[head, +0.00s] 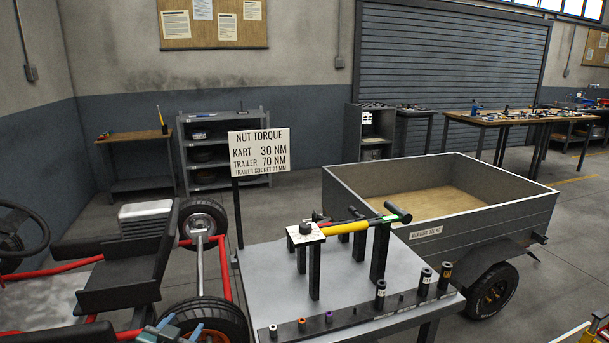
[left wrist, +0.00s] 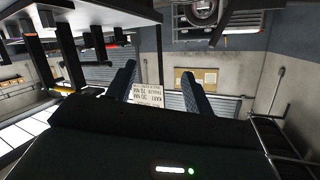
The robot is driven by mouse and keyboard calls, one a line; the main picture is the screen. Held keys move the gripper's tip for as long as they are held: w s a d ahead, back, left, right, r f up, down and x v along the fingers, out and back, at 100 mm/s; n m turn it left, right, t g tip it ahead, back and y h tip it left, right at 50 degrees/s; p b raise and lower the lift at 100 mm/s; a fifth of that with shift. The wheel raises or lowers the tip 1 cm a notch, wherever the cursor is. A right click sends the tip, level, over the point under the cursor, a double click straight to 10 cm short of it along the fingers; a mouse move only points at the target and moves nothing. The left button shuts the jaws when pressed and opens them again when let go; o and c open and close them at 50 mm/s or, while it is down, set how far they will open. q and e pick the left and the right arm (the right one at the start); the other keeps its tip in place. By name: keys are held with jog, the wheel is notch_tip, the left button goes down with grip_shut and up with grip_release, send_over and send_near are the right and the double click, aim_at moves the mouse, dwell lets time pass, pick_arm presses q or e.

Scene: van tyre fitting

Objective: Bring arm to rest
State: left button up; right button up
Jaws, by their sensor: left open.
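My left gripper (head: 180,328) shows at the bottom edge of the head view, in front of the kart's rear wheel (head: 208,318). Its two blue fingers are apart with nothing between them. In the left wrist view, which is upside down, the fingers (left wrist: 160,86) are also spread and empty, with the torque sign (left wrist: 148,94) in the background. The gripper is to the left of the grey tool table (head: 262,268) and apart from the tools on it. My right gripper does not show.
A yellow and black torque wrench (head: 345,227) lies on stands on the table. Several sockets (head: 380,294) stand in a dark rail at its front edge. The red-framed kart (head: 110,275) is at left, a grey trailer (head: 470,232) behind right. Floor shows beyond the kart.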

pick_arm(q)
jog(key=s+d+f+g+h, duration=0.1)
jog(key=s+d+f, duration=0.2)
jog(key=s, duration=0.6)
jog(key=s+d+f+g+h, duration=0.1)
jog(key=s+d+f, duration=0.3)
jog(key=s, duration=0.5)
jog(key=s+d+f+g, duration=0.2)
jog(key=s+d, duration=0.3)
jog(key=s, duration=0.5)
jog(key=shift+f+n+h, duration=0.4)
jog(key=shift+f, duration=0.3)
jog(key=shift+d, duration=0.1)
